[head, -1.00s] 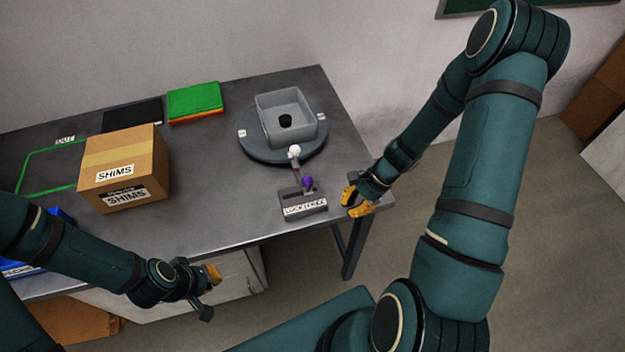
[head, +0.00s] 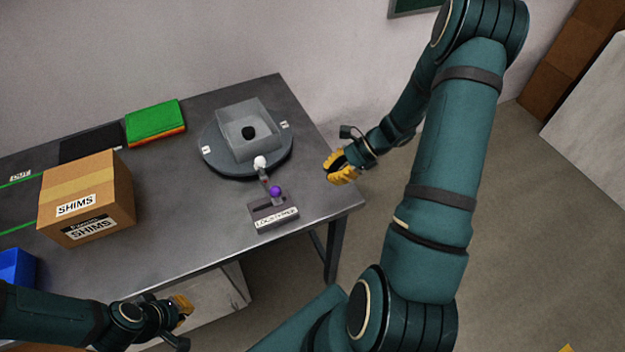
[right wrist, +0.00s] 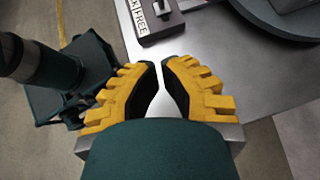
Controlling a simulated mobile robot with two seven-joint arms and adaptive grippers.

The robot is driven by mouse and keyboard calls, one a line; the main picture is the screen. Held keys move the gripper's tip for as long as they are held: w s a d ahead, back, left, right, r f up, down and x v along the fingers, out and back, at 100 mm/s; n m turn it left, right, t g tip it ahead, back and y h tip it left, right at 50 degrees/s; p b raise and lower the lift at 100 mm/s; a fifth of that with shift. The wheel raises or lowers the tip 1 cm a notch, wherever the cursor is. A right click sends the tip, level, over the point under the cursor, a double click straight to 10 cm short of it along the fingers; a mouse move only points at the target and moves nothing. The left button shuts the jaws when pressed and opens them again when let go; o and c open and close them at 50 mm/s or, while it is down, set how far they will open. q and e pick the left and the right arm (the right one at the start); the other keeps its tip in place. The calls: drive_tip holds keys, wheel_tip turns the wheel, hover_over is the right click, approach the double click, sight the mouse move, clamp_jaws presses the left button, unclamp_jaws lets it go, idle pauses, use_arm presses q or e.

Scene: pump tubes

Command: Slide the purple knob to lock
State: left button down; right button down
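The purple knob (head: 275,191) stands up from a small grey box (head: 262,212) near the table's front right corner. The box's front label seems to read LOCK on the left and FREE on the right. I cannot tell exactly where the knob sits along its slot. My right gripper (head: 338,169) is empty, right of and behind the knob, apart from it. In the right wrist view its yellow fingers (right wrist: 161,64) have a narrow gap between their tips, and part of the box (right wrist: 152,25) shows beyond them. My left gripper (head: 184,312) is low, before the table, its opening unclear.
A round base (head: 222,166) with a square grey bin (head: 232,122) stands behind the knob. A white ball-ended lever (head: 260,162) lies between them. A SHIMS carton (head: 85,185) and a green stack (head: 155,119) are left. The table (head: 190,225) is bare between carton and box.

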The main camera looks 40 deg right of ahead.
sight(276, 195)
drive_tip(key=b+x, duration=0.1)
drive_tip(key=x, duration=0.7)
drive_tip(key=shift+s+f, duration=0.1)
drive_tip(key=a, duration=0.1)
drive_tip(key=w+a, duration=0.1)
drive_tip(key=a, duration=0.1)
drive_tip(key=shift+w+a, duration=0.1)
drive_tip(key=shift+w, duration=0.2)
drive_tip(key=shift+w+a, duration=0.25)
drive_tip(key=shift+a, duration=0.3)
drive_tip(key=a+b, duration=0.1)
drive_tip(key=a, duration=0.1)
drive_tip(key=w+a+b, duration=0.1)
drive_tip(key=a, duration=0.1)
drive_tip(key=shift+a, duration=0.15)
drive_tip(key=shift+w+a, duration=0.1)
drive_tip(key=shift+a, duration=0.3)
drive_tip(key=shift+d, duration=0.15)
